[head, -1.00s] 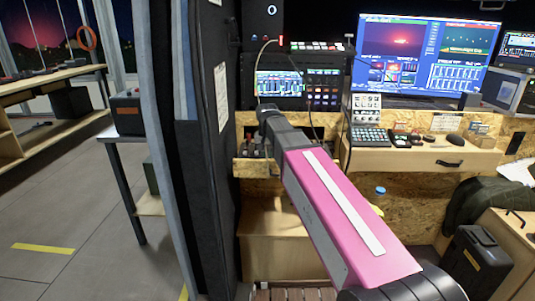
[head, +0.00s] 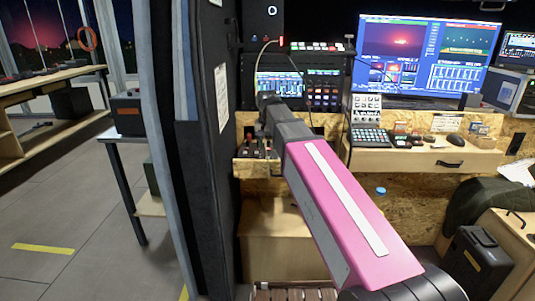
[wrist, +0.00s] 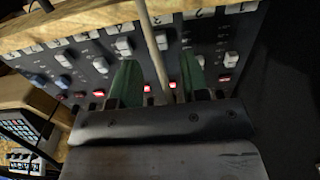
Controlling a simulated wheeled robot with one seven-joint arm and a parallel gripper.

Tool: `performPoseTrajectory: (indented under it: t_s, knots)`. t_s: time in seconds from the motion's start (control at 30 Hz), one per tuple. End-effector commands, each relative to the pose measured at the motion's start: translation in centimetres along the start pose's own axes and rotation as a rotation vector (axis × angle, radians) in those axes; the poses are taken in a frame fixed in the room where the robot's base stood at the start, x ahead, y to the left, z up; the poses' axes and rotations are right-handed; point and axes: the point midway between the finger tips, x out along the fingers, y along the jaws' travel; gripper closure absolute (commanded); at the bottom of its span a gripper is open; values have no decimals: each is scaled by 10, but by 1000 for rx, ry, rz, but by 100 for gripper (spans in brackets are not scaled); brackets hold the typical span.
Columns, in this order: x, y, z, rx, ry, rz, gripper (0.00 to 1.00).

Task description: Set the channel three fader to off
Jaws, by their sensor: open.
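The fader panel (wrist: 85,60) fills the upper part of the wrist view, with numbered channels, white fader caps and red-lit buttons. The labels look upside down and are partly hidden. A white cap (wrist: 162,41) beside the pale cable seems to belong to channel three, but I cannot be sure of its number or setting. My gripper (wrist: 158,78) is open, its two green fingers apart over the panel, with nothing held between them. Contact with a cap cannot be told. In the head view the panel (head: 257,148) shows only partly beside my arm.
A pale cable (wrist: 152,50) crosses in front of the panel, between my fingers in the picture. Neighbouring caps (wrist: 123,46) sit close by. A wooden edge (wrist: 90,18) borders the panel. In the head view, a desk (head: 420,158) with a keypad and monitor stands to the right.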

Motion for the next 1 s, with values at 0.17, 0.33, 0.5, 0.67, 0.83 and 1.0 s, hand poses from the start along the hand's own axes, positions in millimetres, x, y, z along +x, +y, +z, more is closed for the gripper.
performPoseTrajectory:
  t_s: [0.17, 0.33, 0.5, 0.67, 0.83, 1.0]
  knots:
    - [-29, 0, -1, 0, 1, -1, 58]
    - [-47, 0, 0, 0, 0, 0, 58]
    - [-56, 0, 0, 0, -1, 0, 58]
    - [-57, 0, 0, 0, -2, 0, 58]
    - [-56, 0, 1, 0, -1, 0, 58]
    - [-56, 0, 1, 0, -1, 0, 58]
